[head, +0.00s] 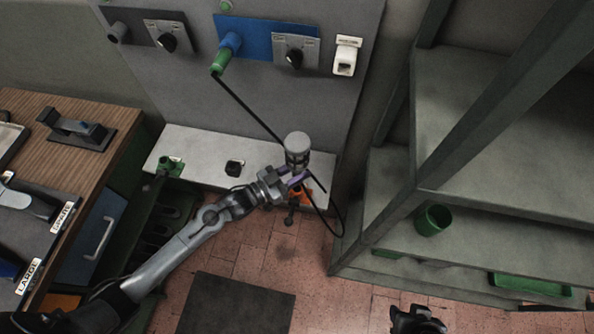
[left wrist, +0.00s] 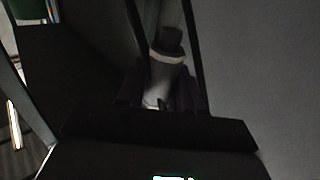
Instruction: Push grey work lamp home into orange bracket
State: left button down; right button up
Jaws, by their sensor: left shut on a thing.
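The grey work lamp (head: 297,143) stands about upright near the right end of the pale ledge, its round grey head on top. My left gripper (head: 294,179) is shut on its lower part. The orange bracket (head: 304,192) shows just below the fingers at the ledge's front edge. The gripper partly covers it, so I cannot tell how far the lamp sits in it. In the dark left wrist view, a grey body with a dark cap (left wrist: 167,65), likely the lamp, lies between the fingers. My right gripper (head: 418,319) is at the bottom edge, apart from everything; its fingers are unclear.
A black cable runs from a green-and-blue plug (head: 226,52) on the wall panel down behind the lamp and loops beside it. A green bracket (head: 171,165) and small black block (head: 235,167) sit on the ledge (head: 205,150). Grey shelving with a green cup (head: 433,220) stands right.

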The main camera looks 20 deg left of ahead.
pick_arm(q)
jog(key=shift+f+b, duration=2.4)
jog(key=shift+f, duration=0.7)
jog(key=shift+p, duration=0.4)
jog(key=shift+f+b, duration=0.5)
jog(key=shift+f, duration=0.3)
jog(key=c, duration=0.6)
grip_release()
jog(key=shift+c, duration=0.2)
jog(key=shift+f, duration=0.1)
jog(key=shift+a, duration=0.1)
